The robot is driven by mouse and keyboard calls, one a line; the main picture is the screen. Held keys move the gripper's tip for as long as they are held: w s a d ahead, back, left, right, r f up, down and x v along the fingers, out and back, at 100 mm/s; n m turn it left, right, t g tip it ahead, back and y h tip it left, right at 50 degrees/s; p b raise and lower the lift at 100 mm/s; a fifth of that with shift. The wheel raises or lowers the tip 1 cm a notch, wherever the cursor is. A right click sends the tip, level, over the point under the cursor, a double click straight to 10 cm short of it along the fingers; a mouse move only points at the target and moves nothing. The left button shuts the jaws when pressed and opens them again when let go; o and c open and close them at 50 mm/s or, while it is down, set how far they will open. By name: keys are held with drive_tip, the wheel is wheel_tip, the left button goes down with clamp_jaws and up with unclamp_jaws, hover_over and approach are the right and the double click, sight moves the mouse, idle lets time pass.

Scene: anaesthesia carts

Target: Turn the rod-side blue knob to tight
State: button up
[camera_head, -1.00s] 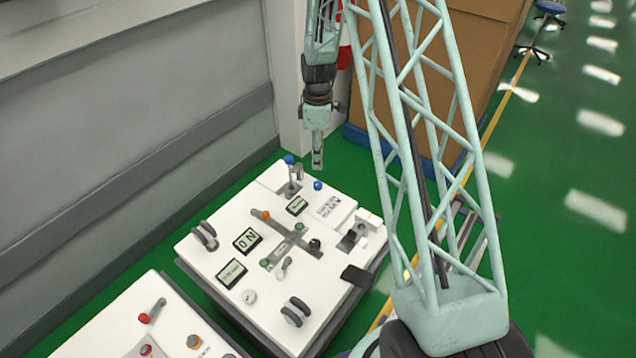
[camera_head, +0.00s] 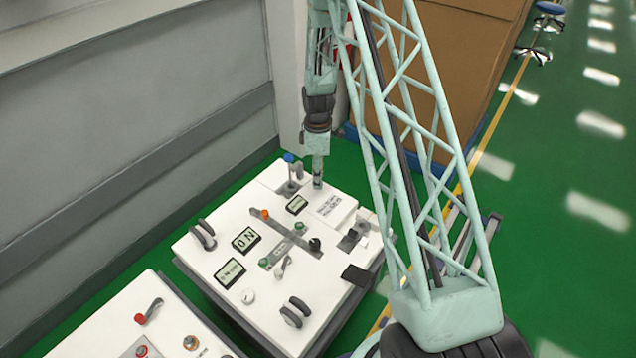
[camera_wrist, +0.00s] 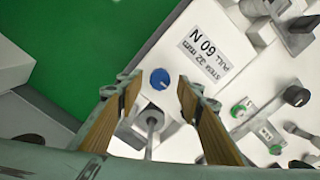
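The blue knob (camera_wrist: 160,78) is a small round knob with a pale mark on the white panel, seen in the wrist view beside a printed label. My gripper (camera_wrist: 158,88) is open, with one tan-padded finger on each side of the knob and visible gaps between. In the head view my gripper (camera_head: 318,184) points straight down at the far part of the panel and hides this knob. A second blue knob (camera_head: 289,157) tops an upright post to its left. A grey metal rod (camera_wrist: 151,122) with a round end shows just below the knob in the wrist view.
The white cart panel (camera_head: 205,268) carries displays, dark handles (camera_head: 296,312), green knobs and a black knob (camera_head: 314,244). The label (camera_head: 329,206) lies right of my gripper. A second cart (camera_head: 90,338) stands nearer, and a grey wall (camera_head: 130,100) rises at left.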

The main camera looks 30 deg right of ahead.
drive_tip(key=shift+f, duration=1.1)
drive_tip(key=shift+c, duration=0.2)
drive_tip(key=c, duration=0.8)
